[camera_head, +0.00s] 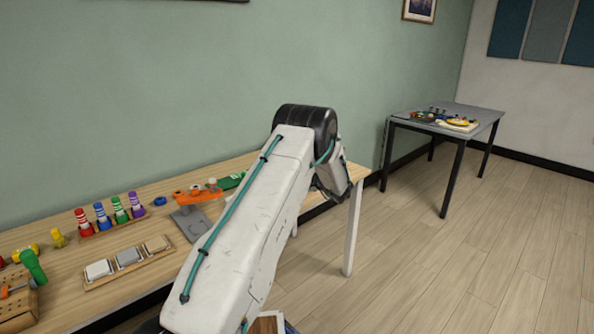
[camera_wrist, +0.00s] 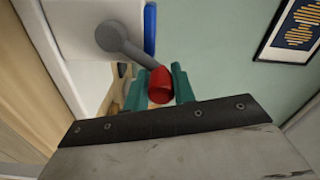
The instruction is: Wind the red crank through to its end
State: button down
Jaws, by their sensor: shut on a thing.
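The red crank knob (camera_wrist: 160,85) shows in the wrist view. It sits at the end of a grey crank arm (camera_wrist: 130,50), whose round hub lies up and to the left, against a white panel (camera_wrist: 82,75). My gripper (camera_wrist: 158,86) has its two green fingers on either side of the red knob and is shut on it. The crank arm slopes from the hub down and right to the knob. In the head view I cannot make out the crank or my gripper; my own white arm covers the middle.
In the head view, a wooden workbench (camera_head: 58,268) along the green wall holds coloured pegs, square blocks on a tray (camera_head: 128,260) and an orange tool (camera_head: 195,193). A grey table (camera_head: 470,112) stands at the back right. The wooden floor (camera_head: 440,270) between is clear.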

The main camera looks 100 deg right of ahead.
jog(key=c, duration=1.2)
grip_release()
jog(key=shift+w+f, duration=0.15)
jog(key=shift+w, duration=0.05)
jog(key=shift+s, duration=0.1)
jog(key=shift+s+a, duration=0.1)
jog(key=shift+a, duration=0.05)
jog(key=v, duration=0.7)
jog(key=shift+a, duration=0.2)
jog(key=shift+s, duration=0.1)
